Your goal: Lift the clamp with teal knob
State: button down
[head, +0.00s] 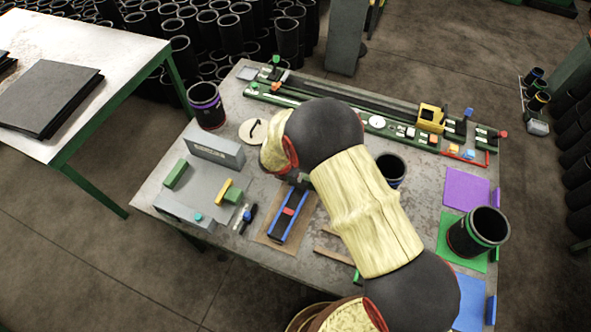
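A small teal knob (198,217) shows on the front face of a grey block-like fixture (180,208) at the left of the table; I cannot tell if this is the clamp's knob. My arm reaches over the table from the lower right, in yellowish sleeves. My gripper (299,181) is mostly hidden beneath the arm, with only a dark bit showing above a blue-railed dark piece with a red block (288,212). That piece lies on a brown board. Whether the fingers are open or shut is hidden.
A green-edged rail with several coloured knobs and a yellow block (431,117) runs along the back. Black sleeves stand at left (206,106), centre right (390,169) and on the green mat (478,232). Purple (466,187) and blue mats lie at right. A second table (100,55) stands left.

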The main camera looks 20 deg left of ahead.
jog(key=shift+w+d+r+g+p, duration=0.15)
jog(key=shift+w+g+p, duration=0.25)
jog(key=shift+p, duration=0.95)
jog(key=shift+w+a+r+g+p, duration=0.15)
jog(key=shift+w+g+p, duration=0.2)
jog(key=shift+p, duration=0.95)
jog(key=shift+w+d+r+p, duration=0.1)
jog(key=shift+w+r+p, duration=0.1)
jog(key=shift+w+p, duration=1.15)
jog(key=shift+s+p, duration=0.35)
jog(key=shift+s, duration=0.05)
